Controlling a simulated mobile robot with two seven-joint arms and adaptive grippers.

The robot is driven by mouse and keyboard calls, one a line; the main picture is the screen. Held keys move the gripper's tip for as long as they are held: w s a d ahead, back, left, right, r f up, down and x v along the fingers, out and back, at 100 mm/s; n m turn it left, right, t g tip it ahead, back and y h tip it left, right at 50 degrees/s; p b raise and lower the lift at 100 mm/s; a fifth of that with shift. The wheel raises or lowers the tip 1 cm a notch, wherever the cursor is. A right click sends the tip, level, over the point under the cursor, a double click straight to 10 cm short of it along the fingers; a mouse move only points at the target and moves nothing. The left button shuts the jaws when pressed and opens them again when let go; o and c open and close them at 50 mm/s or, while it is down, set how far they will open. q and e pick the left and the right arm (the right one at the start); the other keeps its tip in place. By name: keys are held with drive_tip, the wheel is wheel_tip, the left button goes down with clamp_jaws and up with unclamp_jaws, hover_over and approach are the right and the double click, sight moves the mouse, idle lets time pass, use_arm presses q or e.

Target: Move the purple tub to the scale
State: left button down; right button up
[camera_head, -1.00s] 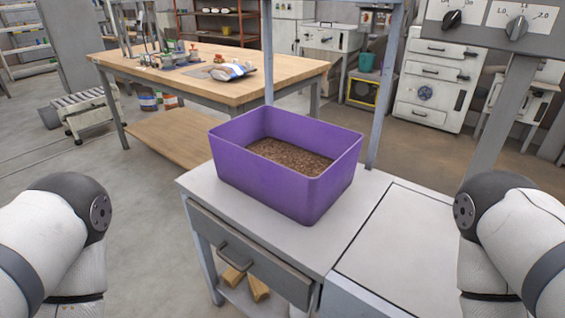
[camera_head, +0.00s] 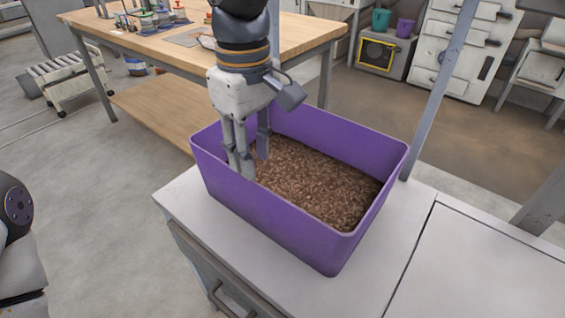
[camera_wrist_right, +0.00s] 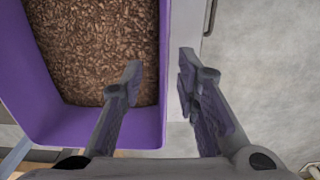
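The purple tub (camera_head: 290,232) stands upright on a white-topped bench (camera_head: 178,200) and holds brown pellets (camera_head: 315,180). My right gripper (camera_head: 248,165) reaches down from above near the tub's left corner. In the right wrist view the right gripper (camera_wrist_right: 158,82) is open. One finger is over the pellets inside the tub (camera_wrist_right: 145,125) and the other is outside, with the wall running between them. A gap shows between the fingers and the wall. My left gripper is out of view; only part of that arm shows at the left edge. I cannot identify a scale.
A flat light panel (camera_head: 480,265) adjoins the bench at right. A grey upright post (camera_head: 440,90) stands just behind the tub's right corner. A wooden worktable (camera_head: 180,50) is behind. A teal container (camera_head: 381,19) and a smaller purple one (camera_head: 405,27) sit further back.

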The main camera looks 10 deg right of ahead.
sight(256, 185)
drive_tip(key=f, duration=0.4)
drive_tip(key=s+f, duration=0.1)
drive_tip(key=f, duration=0.1)
drive_tip(key=shift+f, duration=0.15)
drive_tip(key=f, duration=0.5)
drive_tip(key=shift+w+a+f+b, duration=0.1)
drive_tip(key=shift+w+f+b, duration=0.15)
drive_tip(key=shift+f+b, duration=0.1)
drive_tip(key=shift+r, duration=0.1)
clamp_jaws()
drive_tip(key=shift+w+r, duration=0.1)
